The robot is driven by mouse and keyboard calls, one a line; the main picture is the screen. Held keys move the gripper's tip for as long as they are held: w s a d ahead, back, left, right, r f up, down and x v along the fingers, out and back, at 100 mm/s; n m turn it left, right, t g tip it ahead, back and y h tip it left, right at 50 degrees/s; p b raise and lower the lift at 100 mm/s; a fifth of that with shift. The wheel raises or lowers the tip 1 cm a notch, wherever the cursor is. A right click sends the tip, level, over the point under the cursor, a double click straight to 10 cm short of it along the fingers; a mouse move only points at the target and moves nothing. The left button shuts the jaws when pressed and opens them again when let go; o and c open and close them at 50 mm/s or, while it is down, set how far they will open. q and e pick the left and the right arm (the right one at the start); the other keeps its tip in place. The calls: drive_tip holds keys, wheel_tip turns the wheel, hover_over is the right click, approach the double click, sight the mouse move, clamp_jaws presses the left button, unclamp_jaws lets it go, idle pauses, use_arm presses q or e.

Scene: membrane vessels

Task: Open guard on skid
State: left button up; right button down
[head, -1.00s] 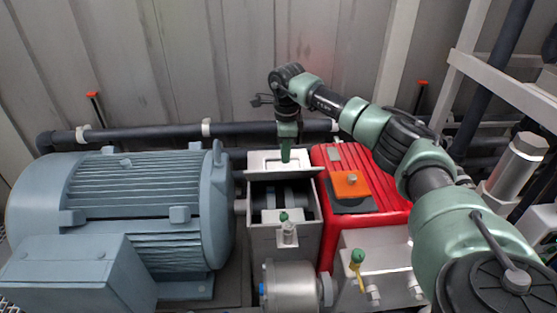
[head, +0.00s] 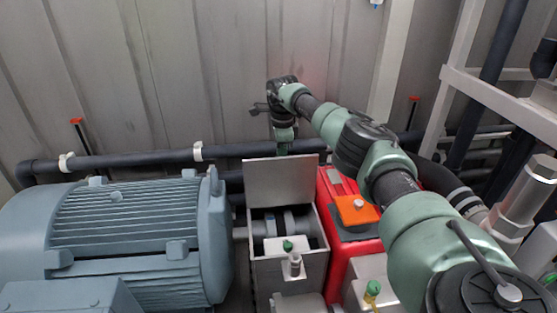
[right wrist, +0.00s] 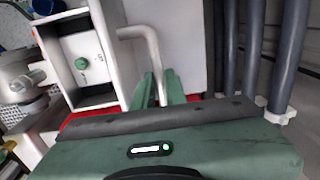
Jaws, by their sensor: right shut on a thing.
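The guard (head: 280,182) is a flat grey metal lid on the open-topped box (head: 290,270) between motor and pump. It stands raised, close to upright, at the box's back edge. Dark coupling parts (head: 284,222) show inside the open box. My right gripper (head: 284,150) is at the guard's top edge, partly hidden behind it. In the right wrist view its green fingers (right wrist: 158,88) are shut on a bent grey handle (right wrist: 150,45) beside the grey guard panel (right wrist: 180,40). My left gripper is not in view.
A large blue-grey motor (head: 120,230) stands left of the box. A red housing (head: 335,187) with an orange block (head: 356,209) stands right of it. A dark pipe (head: 120,160) runs along the corrugated wall behind. A white frame (head: 500,100) rises at right.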

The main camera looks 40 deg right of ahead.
drive_tip(key=shift+f, duration=0.3)
drive_tip(key=c, duration=1.5)
unclamp_jaws()
drive_tip(key=shift+o, duration=0.2)
drive_tip(key=shift+w+d, duration=0.1)
drive_tip(key=shift+w, duration=0.05)
drive_tip(key=shift+r, duration=0.1)
drive_tip(key=r, duration=0.3)
drive_tip(key=r+b, duration=0.1)
drive_tip(key=r, duration=0.3)
drive_tip(key=shift+s+r, duration=0.2)
drive_tip(key=shift+r, duration=0.1)
